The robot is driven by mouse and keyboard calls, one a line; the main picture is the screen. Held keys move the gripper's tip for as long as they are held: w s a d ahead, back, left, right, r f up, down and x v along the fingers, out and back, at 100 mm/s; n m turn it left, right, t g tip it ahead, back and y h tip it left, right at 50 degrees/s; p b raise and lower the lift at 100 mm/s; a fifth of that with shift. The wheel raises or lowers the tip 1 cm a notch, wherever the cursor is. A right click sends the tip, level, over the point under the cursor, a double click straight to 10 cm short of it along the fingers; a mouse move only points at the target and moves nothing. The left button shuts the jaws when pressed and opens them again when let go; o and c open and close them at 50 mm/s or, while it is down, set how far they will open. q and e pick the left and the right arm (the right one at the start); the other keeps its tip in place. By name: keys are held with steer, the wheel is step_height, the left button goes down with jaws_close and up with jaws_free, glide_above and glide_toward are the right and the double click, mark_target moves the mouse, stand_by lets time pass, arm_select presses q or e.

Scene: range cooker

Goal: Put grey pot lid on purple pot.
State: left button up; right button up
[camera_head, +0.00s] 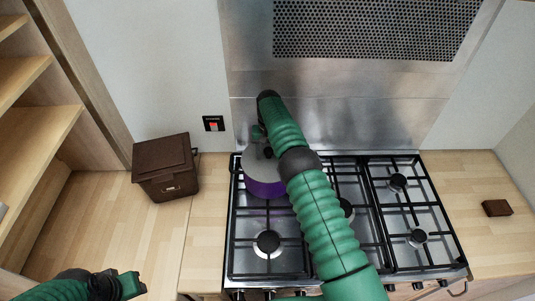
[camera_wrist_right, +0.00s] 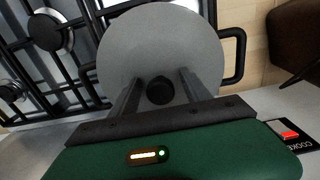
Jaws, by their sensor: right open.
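The purple pot (camera_head: 264,188) stands on the back left burner of the cooker. The grey pot lid (camera_head: 251,162) lies over the top of the pot and looks about level. In the right wrist view the round grey lid (camera_wrist_right: 160,40) fills the middle, with its black knob (camera_wrist_right: 160,91) between the fingers. My right gripper (camera_wrist_right: 157,84) is open, one finger on each side of the knob, with gaps visible. My right arm hides part of the pot and lid in the head view. My left gripper (camera_head: 130,285) is low at the left, away from the pot; its jaw opening is unclear.
The gas cooker (camera_head: 268,262) has black grates and several burners. A dark brown box (camera_head: 166,168) stands on the wooden counter to its left. A small brown block (camera_head: 497,208) lies on the right counter. The steel back panel (camera_head: 370,120) rises close behind the pot.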

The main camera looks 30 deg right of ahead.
steer(key=shift+a, duration=0.1)
stand_by(0.3)
steer(key=shift+f, duration=0.1)
steer(key=r, duration=0.2)
steer(key=r+b, duration=0.1)
steer(key=r, duration=0.2)
steer(key=r+b, duration=0.1)
steer(key=r, duration=0.2)
steer(key=shift+w, duration=0.3)
step_height(320, 180, up, 9)
steer(key=p, duration=0.6)
steer(key=shift+s+p, duration=0.15)
steer(key=shift+p, duration=0.15)
